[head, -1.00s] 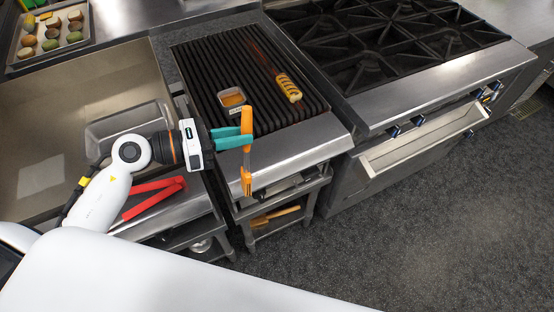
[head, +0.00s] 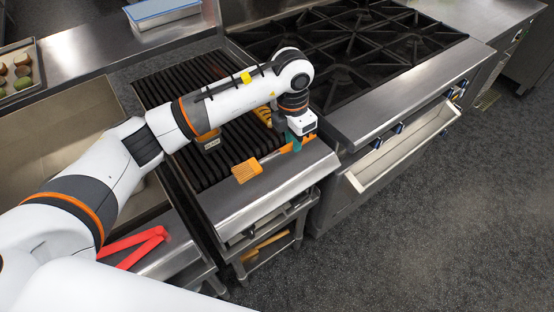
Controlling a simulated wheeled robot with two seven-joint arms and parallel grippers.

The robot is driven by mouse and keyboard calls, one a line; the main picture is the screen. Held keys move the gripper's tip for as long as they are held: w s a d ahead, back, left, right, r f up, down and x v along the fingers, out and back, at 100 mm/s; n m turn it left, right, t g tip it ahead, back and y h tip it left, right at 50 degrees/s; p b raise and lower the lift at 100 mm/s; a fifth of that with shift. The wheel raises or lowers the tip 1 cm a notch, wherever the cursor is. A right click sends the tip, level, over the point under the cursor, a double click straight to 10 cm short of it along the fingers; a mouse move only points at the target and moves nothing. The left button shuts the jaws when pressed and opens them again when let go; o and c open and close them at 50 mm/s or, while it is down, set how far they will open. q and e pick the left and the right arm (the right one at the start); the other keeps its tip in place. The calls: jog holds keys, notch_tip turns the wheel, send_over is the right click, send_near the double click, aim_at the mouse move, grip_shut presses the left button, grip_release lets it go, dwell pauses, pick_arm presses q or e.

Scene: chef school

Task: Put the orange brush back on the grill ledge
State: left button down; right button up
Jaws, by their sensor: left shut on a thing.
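The orange brush (head: 246,171) lies roughly level along the grill's front edge, its wide bristle head to the left and its handle running right. My left gripper (head: 293,146), with teal fingers, is shut on the handle near its right end. The steel grill ledge (head: 262,197) runs along the front of the grill (head: 205,165). The brush is right over the ledge's back part; I cannot tell whether it touches the steel. My left arm hides part of the grill. My right gripper is out of view.
Red tongs (head: 135,243) lie at the lower left. A burner range (head: 350,60) stands right of the grill. A wooden-handled tool (head: 268,243) is on the shelf below.

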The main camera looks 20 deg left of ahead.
pick_arm(q)
jog(key=w+a, duration=0.1)
jog(key=w, duration=0.1)
jog(key=p, duration=0.2)
send_over(287, 162)
jog(key=shift+n+g+y, duration=0.3)
jog(key=f, duration=0.4)
jog(key=shift+s+f, duration=0.15)
jog(key=shift+s, duration=0.1)
jog(key=shift+w+f, duration=0.15)
jog(key=shift+f, duration=0.5)
notch_tip(287, 162, down, 3)
jog(key=shift+r+p, duration=0.1)
jog(key=shift+p, duration=0.35)
jog(key=c, duration=1.3)
grip_release()
